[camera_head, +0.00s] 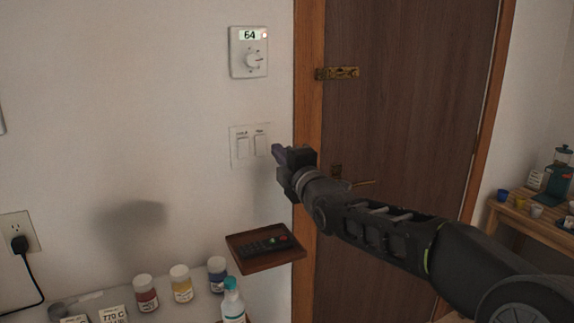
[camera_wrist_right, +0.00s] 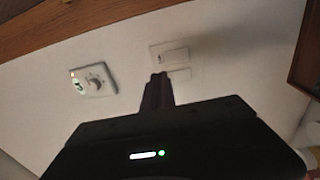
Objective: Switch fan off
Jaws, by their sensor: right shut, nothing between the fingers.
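A white double switch plate (camera_head: 251,146) is on the wall left of the door frame. It has two rockers side by side with small labels above them, too small to read surely. My right gripper (camera_head: 277,150) is shut and empty, with its tips just right of the right rocker (camera_head: 260,145). In the right wrist view the shut fingertips (camera_wrist_right: 158,78) overlap the lower edge of the switch plate (camera_wrist_right: 168,54). I cannot tell whether they touch it. No fan is in view. My left gripper is not in view.
A dial thermostat (camera_head: 249,52) reading 64 is above the plate; it also shows in the wrist view (camera_wrist_right: 93,80). Below, a small wooden shelf (camera_head: 284,257) holds a remote (camera_head: 263,246). Several jars and a bottle (camera_head: 233,303) stand on a counter. A door (camera_head: 400,110) is at right.

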